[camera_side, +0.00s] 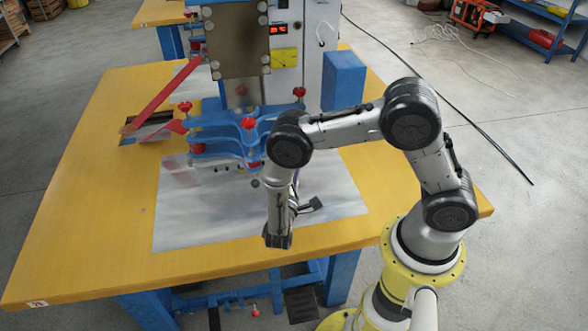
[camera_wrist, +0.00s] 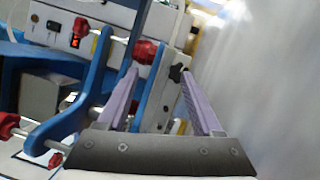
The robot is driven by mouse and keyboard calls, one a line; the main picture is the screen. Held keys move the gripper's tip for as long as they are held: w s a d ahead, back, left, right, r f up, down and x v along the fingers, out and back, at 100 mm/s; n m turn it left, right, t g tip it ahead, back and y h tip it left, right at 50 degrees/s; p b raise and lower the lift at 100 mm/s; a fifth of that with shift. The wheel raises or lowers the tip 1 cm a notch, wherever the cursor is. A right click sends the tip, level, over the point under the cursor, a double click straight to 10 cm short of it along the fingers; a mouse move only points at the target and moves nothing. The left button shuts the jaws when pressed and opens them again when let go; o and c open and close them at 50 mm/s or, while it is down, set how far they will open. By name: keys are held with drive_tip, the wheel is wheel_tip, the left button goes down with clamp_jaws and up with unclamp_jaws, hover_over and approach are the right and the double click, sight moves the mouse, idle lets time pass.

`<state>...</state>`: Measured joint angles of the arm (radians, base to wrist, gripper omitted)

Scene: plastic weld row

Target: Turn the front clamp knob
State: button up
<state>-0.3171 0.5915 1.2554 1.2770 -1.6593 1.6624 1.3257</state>
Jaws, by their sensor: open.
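The blue clamp arms (camera_side: 215,135) of the welding machine carry several red knobs. One red knob (camera_side: 249,123) stands at the front of the clamp in the side view. I cannot tell for sure which knob the task means. In the wrist view a red knob (camera_wrist: 145,52) lies beyond my gripper (camera_wrist: 159,74), roughly between and above its fingertips. The lavender fingers are apart with nothing between them, and no contact with the knob shows. In the side view my wrist hangs right of and in front of the clamp, and the fingers are mostly hidden behind it.
More red knobs (camera_side: 299,92) (camera_wrist: 8,125) stick out around the clamp, and blue arms (camera_wrist: 85,95) rise left of my fingers. A grey sheet (camera_side: 200,228) lies on the yellow table (camera_side: 80,215). A blue box (camera_side: 344,80) stands behind my arm. The table's front left is clear.

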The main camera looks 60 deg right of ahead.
wheel_tip(320, 180, up, 4)
drive_tip(key=shift+r, duration=0.1)
idle(0.4)
